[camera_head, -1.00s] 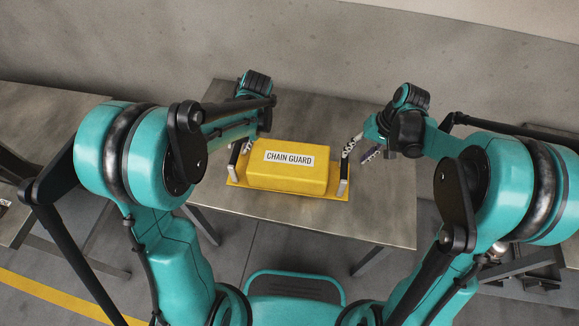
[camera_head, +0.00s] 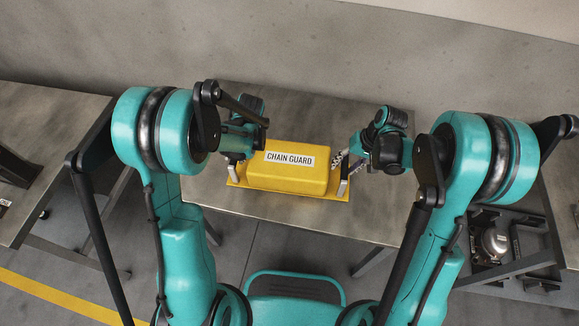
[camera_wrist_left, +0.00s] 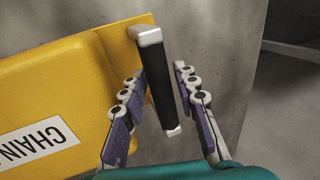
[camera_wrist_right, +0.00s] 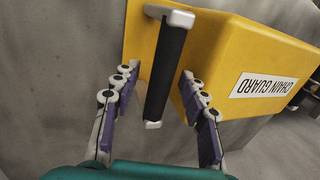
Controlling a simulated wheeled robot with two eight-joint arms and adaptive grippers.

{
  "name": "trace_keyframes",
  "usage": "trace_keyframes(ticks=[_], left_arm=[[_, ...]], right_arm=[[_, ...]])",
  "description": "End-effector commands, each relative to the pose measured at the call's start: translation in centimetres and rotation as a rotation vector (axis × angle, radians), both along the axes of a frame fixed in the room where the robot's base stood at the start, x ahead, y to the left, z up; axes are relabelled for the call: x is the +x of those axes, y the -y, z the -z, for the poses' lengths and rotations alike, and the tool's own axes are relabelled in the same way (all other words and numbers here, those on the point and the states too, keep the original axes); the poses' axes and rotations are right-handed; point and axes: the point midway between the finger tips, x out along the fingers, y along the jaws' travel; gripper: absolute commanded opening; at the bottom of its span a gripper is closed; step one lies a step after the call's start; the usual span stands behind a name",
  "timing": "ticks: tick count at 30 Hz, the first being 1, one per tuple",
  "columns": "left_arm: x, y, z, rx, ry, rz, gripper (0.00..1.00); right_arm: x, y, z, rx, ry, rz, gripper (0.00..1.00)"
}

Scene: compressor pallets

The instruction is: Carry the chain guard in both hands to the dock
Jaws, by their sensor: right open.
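The yellow chain guard (camera_head: 288,174) lies on a grey metal table (camera_head: 330,218), its white label facing up. It has a black handle with pale ends at each side. In the left wrist view my left gripper (camera_wrist_left: 158,72) is open, with its fingers on either side of the left handle (camera_wrist_left: 157,80). In the right wrist view my right gripper (camera_wrist_right: 159,72) is open, with its fingers on either side of the right handle (camera_wrist_right: 166,72). Neither gripper is closed on its handle. In the head view the left fingers are mostly hidden by the wrist.
A grey wall (camera_head: 300,45) rises behind the table. Another table (camera_head: 45,130) stands at the left. At the right, a rack (camera_head: 510,262) holds a rounded metal part (camera_head: 494,241). A yellow floor line (camera_head: 60,297) crosses the lower left.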

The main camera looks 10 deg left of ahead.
Motion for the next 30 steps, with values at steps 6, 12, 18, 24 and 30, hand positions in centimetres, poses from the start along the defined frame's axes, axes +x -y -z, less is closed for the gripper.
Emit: trace_keyframes(ticks=[6,12,18,24,30], left_arm=[[0.0,0.0,0.0,0.0,0.0,0.0,0.0],[0.0,0.0,0.0,0.0,0.0,0.0,0.0],[0.0,0.0,-0.1,0.001,0.0,0.0,0.0],[0.0,0.0,-0.4,0.001,0.0,0.0,0.0],[0.0,0.0,-1.6,0.001,0.0,0.0,0.0]], right_arm=[[0.0,0.0,0.0,0.0,0.0,0.0,0.12],[0.0,0.0,0.0,0.0,0.0,0.0,0.0],[0.0,0.0,-0.1,0.001,0.0,-0.001,0.0],[0.0,0.0,-0.4,0.001,0.0,-0.001,0.0],[0.0,0.0,-1.6,0.001,0.0,-0.001,0.0]])
